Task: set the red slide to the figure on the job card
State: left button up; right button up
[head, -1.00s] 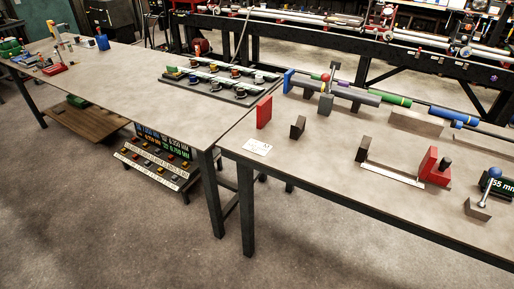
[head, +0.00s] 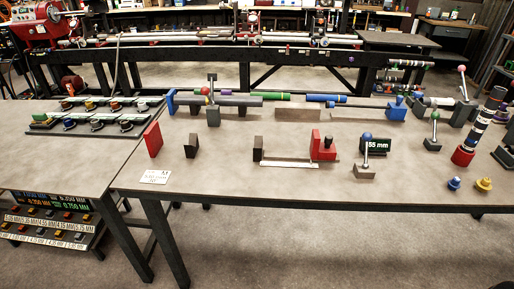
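The red slide (head: 323,147) stands near the right end of a pale rail (head: 290,163) on the right-hand table, with a dark knob on top. A dark block (head: 258,148) stands at the rail's left end. A black display (head: 376,144) reading "55 mm" stands just right of the slide, behind a blue-knobbed lever (head: 366,150). A white card (head: 155,177), probably the job card, lies at the table's front left; its print is too small to read. Neither of my grippers shows in the head view.
A red upright block (head: 153,139) and a dark block (head: 191,146) stand left of the rail. Shafts (head: 232,100) on supports line the back. A green-knobbed lever (head: 434,129) and a ring stack (head: 478,126) stand at right. The table's front strip is mostly clear.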

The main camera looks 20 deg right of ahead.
aim_at(326, 150)
jog(key=z, duration=1.3)
